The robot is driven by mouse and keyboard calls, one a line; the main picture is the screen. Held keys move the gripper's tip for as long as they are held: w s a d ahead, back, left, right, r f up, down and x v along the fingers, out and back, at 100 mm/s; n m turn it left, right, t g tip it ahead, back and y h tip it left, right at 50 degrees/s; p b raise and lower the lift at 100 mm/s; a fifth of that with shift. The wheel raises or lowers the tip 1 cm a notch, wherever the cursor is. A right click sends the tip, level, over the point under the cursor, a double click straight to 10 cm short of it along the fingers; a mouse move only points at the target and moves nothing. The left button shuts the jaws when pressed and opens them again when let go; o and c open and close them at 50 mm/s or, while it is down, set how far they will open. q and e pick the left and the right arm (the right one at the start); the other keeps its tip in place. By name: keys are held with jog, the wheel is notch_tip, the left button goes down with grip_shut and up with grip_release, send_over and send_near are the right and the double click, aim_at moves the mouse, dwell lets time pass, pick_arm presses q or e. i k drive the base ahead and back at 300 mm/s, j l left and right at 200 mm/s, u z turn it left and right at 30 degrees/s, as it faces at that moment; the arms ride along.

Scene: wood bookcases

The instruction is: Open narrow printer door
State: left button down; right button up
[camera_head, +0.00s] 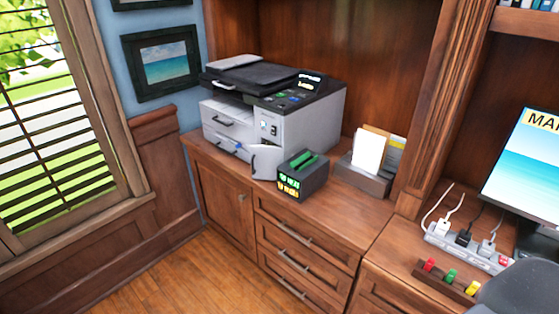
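The grey and white printer (310,115) with a black top stands on the wooden cabinet. Its front has wide drawer-like panels with handles (222,118). A narrow upright section with small marks (268,130) is at its front corner. A pale narrow panel (266,161) stands out below that section, near a small blue piece (240,147). I cannot tell for sure whether this panel is the narrow door or how far it is open. Neither gripper is in view.
A dark box with a green top and lit lettering (303,178) stands close in front of the printer. A paper holder (362,178) is to its right. Further right are a power strip (465,248), a monitor (530,165) and a dark grey rounded shape (520,290). The cabinet top's front strip is clear.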

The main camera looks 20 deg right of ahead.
aim_at(264, 160)
jog(key=i+j+z, duration=0.1)
jog(key=z, duration=0.25)
jog(key=i+j+z, duration=0.45)
jog(key=z, duration=0.2)
jog(key=i+j+z, duration=0.35)
jog(key=j+z, duration=0.15)
jog(key=j, duration=0.05)
